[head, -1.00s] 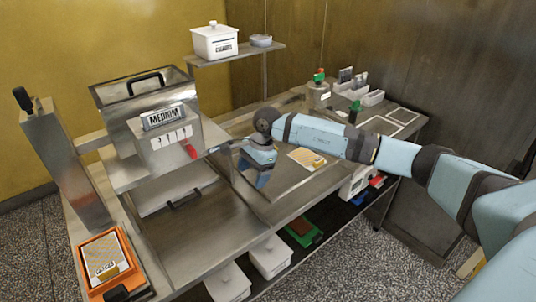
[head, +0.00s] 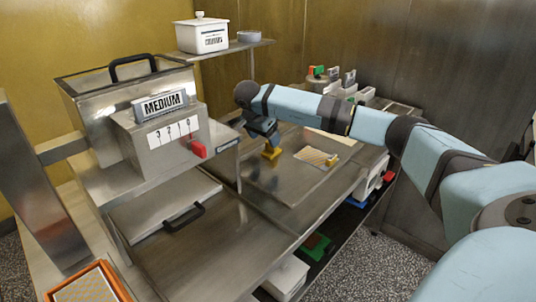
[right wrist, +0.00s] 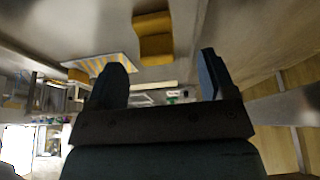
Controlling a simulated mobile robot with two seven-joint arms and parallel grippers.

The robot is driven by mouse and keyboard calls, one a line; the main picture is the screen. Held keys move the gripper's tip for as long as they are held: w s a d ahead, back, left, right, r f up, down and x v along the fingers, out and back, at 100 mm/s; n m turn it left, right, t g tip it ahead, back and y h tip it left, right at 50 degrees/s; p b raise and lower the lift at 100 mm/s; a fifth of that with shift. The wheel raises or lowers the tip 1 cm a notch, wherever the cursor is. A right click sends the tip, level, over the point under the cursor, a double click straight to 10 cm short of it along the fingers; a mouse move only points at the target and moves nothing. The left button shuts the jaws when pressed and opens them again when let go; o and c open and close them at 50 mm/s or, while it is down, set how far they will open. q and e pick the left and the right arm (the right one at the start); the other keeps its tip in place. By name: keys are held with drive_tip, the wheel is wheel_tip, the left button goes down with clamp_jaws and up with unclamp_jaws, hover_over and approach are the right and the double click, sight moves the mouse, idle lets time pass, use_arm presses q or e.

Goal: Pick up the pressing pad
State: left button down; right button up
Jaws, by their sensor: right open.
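A small yellow block, which looks like the pressing pad (head: 271,153), stands on the steel counter in the head view. My right gripper (head: 268,138) is just above it, pointing down. In the right wrist view the yellow pad (right wrist: 153,38) lies beyond the tips of the two dark fingers (right wrist: 162,62), which are apart with nothing between them. In the head view the fingertips overlap the pad's top, so I cannot tell whether they touch it. My left gripper is not in view.
A patterned mesh card (head: 316,157) with a yellow tab lies right of the pad. A shelf with a white lidded crock (head: 202,36) is behind.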

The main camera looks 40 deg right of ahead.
sight(271, 151)
drive_tip(key=x, duration=0.5)
drive_tip(key=shift+s+d+f+b, duration=0.25)
drive_tip(key=shift+s+d+b, duration=0.05)
drive_tip(key=shift+d+b, duration=0.1)
drive_tip(key=shift+a+r, duration=0.1)
drive_tip(key=c, duration=1)
